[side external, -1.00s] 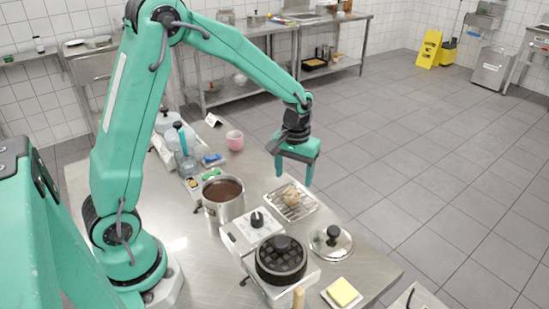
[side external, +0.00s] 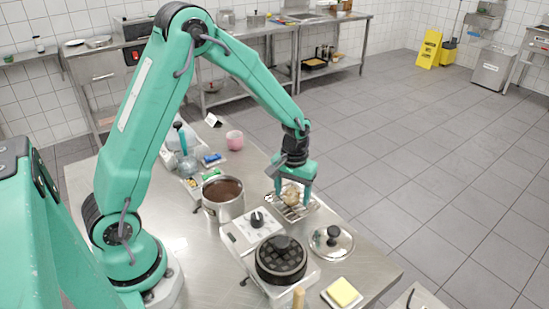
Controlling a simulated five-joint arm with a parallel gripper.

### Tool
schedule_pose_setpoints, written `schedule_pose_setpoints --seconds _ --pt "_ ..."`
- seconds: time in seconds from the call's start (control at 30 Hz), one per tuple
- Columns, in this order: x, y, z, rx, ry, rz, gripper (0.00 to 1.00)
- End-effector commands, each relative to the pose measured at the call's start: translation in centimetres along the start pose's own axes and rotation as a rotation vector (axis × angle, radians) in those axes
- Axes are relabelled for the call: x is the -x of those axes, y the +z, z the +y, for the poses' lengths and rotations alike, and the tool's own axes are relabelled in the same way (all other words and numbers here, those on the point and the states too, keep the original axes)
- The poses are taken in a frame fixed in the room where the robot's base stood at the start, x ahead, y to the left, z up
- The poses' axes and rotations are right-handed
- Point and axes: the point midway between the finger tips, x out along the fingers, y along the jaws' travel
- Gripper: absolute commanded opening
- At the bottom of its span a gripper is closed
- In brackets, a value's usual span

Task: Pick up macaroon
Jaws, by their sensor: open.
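The macaroon appears to be the small beige, rounded piece (side external: 291,194) on the wire rack (side external: 300,213); its details are too small to make out. My gripper (side external: 292,198) points down over the rack, its green fingers open on the left and right of the beige piece. The fingertips are low, near the rack. I cannot tell whether either finger touches the piece.
A steel pot with brown contents (side external: 223,197) stands left of the rack. A pink cup (side external: 234,140) stands behind. The table's right edge is close to the rack.

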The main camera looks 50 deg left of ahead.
Motion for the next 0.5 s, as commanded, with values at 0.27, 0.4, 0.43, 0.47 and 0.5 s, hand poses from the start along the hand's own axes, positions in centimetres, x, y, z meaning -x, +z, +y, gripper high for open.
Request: schedule_pose_setpoints --seconds 0.27,0.4,0.43,0.47,0.5 --pt "-0.08 0.00 0.01 0.000 0.000 0.001 0.65" --pt "-0.07 -0.01 0.01 0.000 0.000 0.001 0.65" --pt "-0.07 -0.01 0.01 0.000 0.000 0.001 0.65" --pt "-0.06 -0.01 0.01 0.000 0.000 0.001 0.65" --pt "-0.06 -0.01 0.02 0.000 0.000 0.001 0.63"
